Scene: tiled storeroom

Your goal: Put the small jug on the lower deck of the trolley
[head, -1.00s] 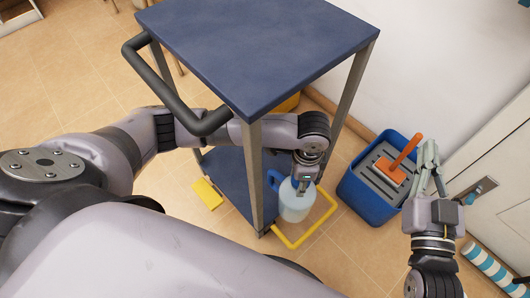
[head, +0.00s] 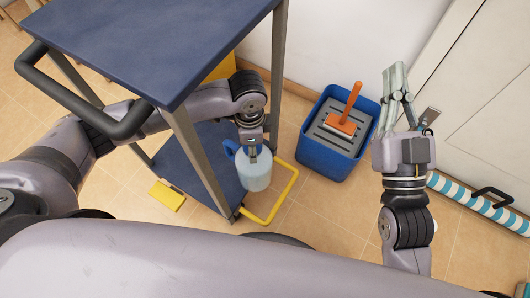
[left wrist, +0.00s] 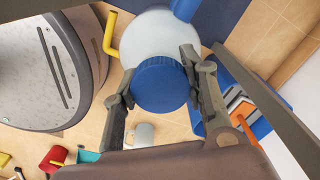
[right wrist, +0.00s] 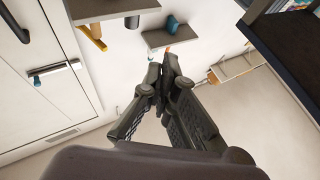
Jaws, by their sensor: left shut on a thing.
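The small jug (head: 256,174) is pale and translucent with a blue handle. Its blue cap (left wrist: 160,84) shows in the left wrist view. My left gripper (left wrist: 158,66) is shut on the jug at the cap, which lies between its fingers. The trolley has a blue top deck (head: 150,40) and a blue lower deck (head: 212,160). In the head view the jug overlaps the lower deck's right edge, below top deck level; I cannot tell whether it touches the deck. My right gripper (head: 396,78) is shut and empty, off to the right, also in the right wrist view (right wrist: 161,68).
A trolley post (head: 200,150) stands just left of the jug. A yellow bar (head: 290,192) lies low to its right. A blue bucket (head: 322,160) with an orange-handled tool (head: 345,115) stands by the wall. A yellow block (head: 167,195) is left of the trolley.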

